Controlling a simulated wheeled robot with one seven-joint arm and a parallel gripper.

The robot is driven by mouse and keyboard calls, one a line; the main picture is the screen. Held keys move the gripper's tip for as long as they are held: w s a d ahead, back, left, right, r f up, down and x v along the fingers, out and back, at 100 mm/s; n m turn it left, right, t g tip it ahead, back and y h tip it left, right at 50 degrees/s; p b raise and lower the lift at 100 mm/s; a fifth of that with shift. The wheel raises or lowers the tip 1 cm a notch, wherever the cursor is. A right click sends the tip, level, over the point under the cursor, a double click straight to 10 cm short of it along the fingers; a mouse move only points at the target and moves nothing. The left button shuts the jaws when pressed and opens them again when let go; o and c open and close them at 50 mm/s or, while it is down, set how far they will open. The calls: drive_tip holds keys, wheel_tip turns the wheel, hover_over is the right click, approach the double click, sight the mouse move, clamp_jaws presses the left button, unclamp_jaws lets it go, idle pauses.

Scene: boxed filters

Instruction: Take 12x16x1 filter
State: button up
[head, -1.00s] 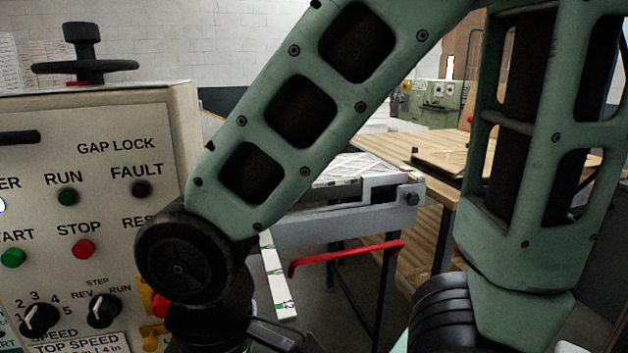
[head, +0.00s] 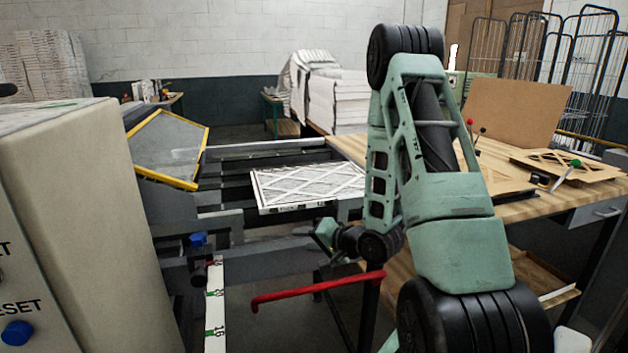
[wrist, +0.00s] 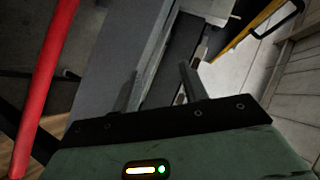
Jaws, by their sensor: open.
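A white pleated filter (head: 305,184) with a diamond lattice lies flat on the dark machine bed in the head view. Its front edge carries dark print too small to read surely. My gripper (head: 322,238) is in front of and below the filter's front edge, apart from it. My arm covers the filter's right end. In the wrist view my gripper (wrist: 160,85) is open and empty, its two dark fingers spread over grey machine metal. The filter cannot be made out there.
A red bar (head: 315,290) runs below my gripper; it also shows in the wrist view (wrist: 45,90). A yellow-framed guard (head: 168,150) stands left. A wooden bench (head: 345,148) with cardboard is right. A control cabinet (head: 75,200) blocks the near left.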

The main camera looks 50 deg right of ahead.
sight(317, 204)
drive_tip(key=s+d+r+m+t+h+b, duration=0.2)
drive_tip(key=s+d+m+t+h+b, duration=0.1)
drive_tip(key=d+m+b, duration=0.4)
drive_tip(key=s+d+t, duration=0.1)
drive_tip(key=s+d, duration=0.1)
drive_tip(key=shift+d+r+h, duration=0.15)
drive_tip(key=shift+d+h, duration=0.15)
drive_tip(key=shift+d, duration=0.1)
drive_tip(key=b, duration=0.3)
drive_tip(key=shift+w+a+m+b, duration=0.1)
drive_tip(key=shift+w+m+b, duration=0.2)
drive_tip(key=shift+b, duration=0.05)
drive_tip(key=w, duration=0.4)
drive_tip(key=w+d, duration=0.1)
drive_tip(key=w, duration=0.1)
drive_tip(key=shift+r, duration=0.35)
drive_tip(key=shift+w+d+p, duration=0.15)
drive_tip(key=shift+w+p, duration=0.1)
drive_tip(key=shift+w, duration=0.8)
drive_tip(key=shift+w+d+p, duration=0.2)
drive_tip(key=shift+w+p, duration=0.05)
drive_tip(key=shift+w, duration=0.85)
drive_tip(key=shift+w+d+p, duration=0.15)
drive_tip(key=shift+w+p, duration=0.1)
drive_tip(key=shift+w, duration=0.8)
clamp_jaws()
